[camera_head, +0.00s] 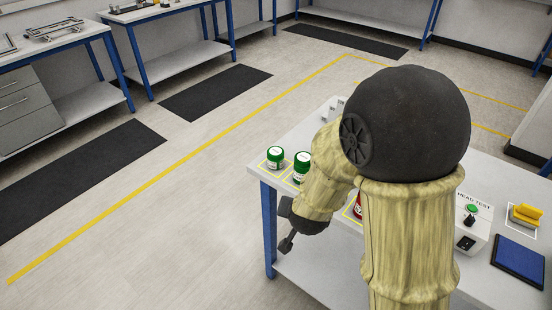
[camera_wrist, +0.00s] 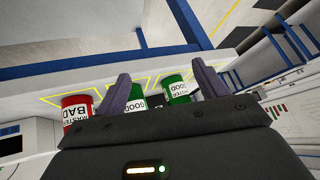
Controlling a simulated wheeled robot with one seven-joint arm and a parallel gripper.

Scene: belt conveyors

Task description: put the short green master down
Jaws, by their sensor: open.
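The short green master (camera_head: 275,158) stands upright in a yellow-outlined square near the table's left corner in the head view. A taller green master (camera_head: 302,167) stands beside it. A red master (camera_head: 357,209) is mostly hidden behind my arm. My gripper (camera_head: 287,243) is outside the table's left edge, apart from the masters, open and empty. In the wrist view, both fingers of my gripper (camera_wrist: 162,86) are spread. Beyond them are the red master (camera_wrist: 77,113), one green master (camera_wrist: 137,100) partly behind a finger, and another green master (camera_wrist: 177,89), labels inverted.
The white table (camera_head: 262,175) also carries a head test box (camera_head: 470,220), a blue pad (camera_head: 519,262) and a yellow block (camera_head: 525,214). My arm hides the table's middle. Open floor with dark mats (camera_head: 215,92) lies to the left.

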